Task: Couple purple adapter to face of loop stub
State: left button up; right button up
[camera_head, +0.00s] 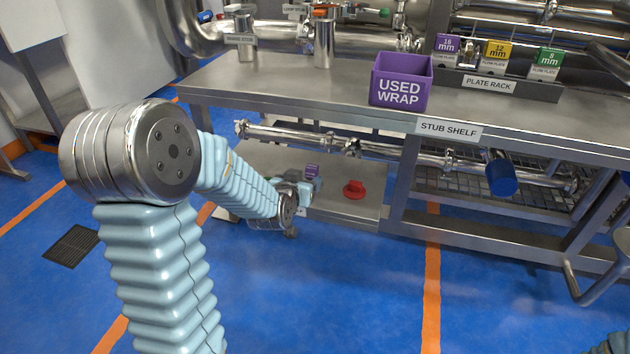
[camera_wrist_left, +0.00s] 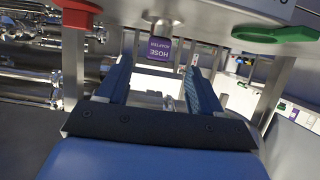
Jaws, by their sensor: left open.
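The purple adapter (camera_head: 312,171) is small in the head view, on the low shelf under the bench.
A red knob-like part (camera_head: 354,189) lies right of the adapter. A purple USED WRAP bin (camera_head: 401,84) stands on the bench (camera_head: 280,86) above. Pipes (camera_head: 300,137) run under the bench top. A plate rack (camera_head: 510,87) is at right. The blue floor in front is clear.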

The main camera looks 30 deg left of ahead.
aim_at(314, 169)
pick_arm(q)
jog(key=x, duration=1)
jog(key=shift+w+b, duration=0.3)
jog(key=c, duration=1.1)
jog(key=shift+c, duration=0.3)
jog(key=shift+r, duration=0.15)
